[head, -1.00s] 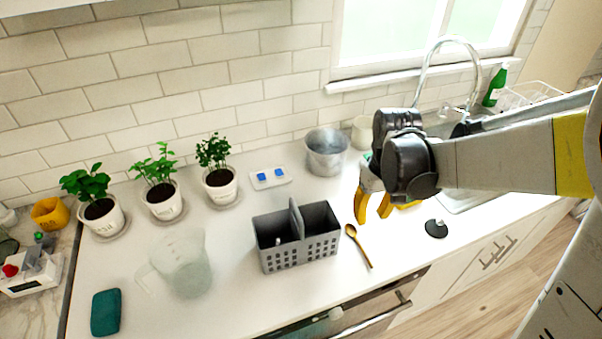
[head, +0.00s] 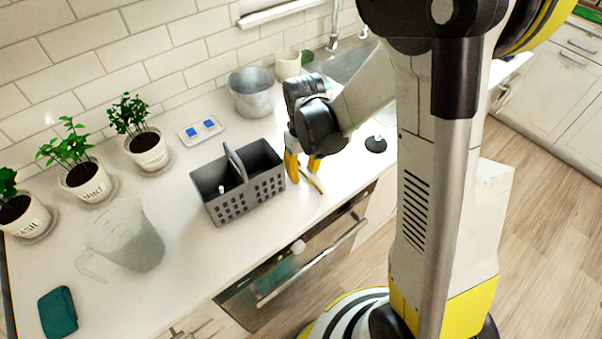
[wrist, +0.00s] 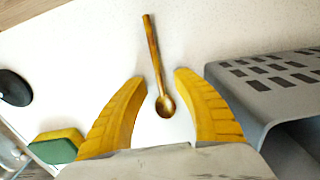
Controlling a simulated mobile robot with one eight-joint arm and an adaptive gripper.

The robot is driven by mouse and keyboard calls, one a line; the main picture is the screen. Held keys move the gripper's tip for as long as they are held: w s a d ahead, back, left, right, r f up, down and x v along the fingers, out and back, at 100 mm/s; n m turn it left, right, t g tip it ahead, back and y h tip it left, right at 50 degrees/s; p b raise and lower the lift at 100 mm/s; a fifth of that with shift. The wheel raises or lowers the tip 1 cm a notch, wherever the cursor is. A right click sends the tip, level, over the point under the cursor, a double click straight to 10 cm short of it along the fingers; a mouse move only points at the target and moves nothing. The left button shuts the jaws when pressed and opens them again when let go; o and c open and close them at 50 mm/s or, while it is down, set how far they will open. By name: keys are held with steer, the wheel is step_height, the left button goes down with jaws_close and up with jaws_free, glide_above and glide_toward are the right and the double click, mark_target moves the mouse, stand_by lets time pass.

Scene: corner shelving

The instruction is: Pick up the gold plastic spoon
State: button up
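The gold spoon (wrist: 154,60) lies on the white counter in the wrist view, its bowl nearest my gripper and its handle pointing away. My gripper (wrist: 158,78) is open, with one yellow finger on each side of the spoon and clear space between each finger and the spoon. In the head view, my gripper (head: 303,168) points down at the counter beside the grey caddy. Part of the spoon (head: 314,184) shows by the fingers there; the rest is hidden behind them. Whether the fingertips touch the counter cannot be told.
The grey caddy (head: 245,196) stands close to my gripper and shows at right in the wrist view (wrist: 270,90). A green and yellow sponge (wrist: 57,146) and a black disc (wrist: 14,86) lie on the left. The counter's front edge and oven (head: 300,255) are near.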

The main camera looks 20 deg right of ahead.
jaws_close()
stand_by(0.3)
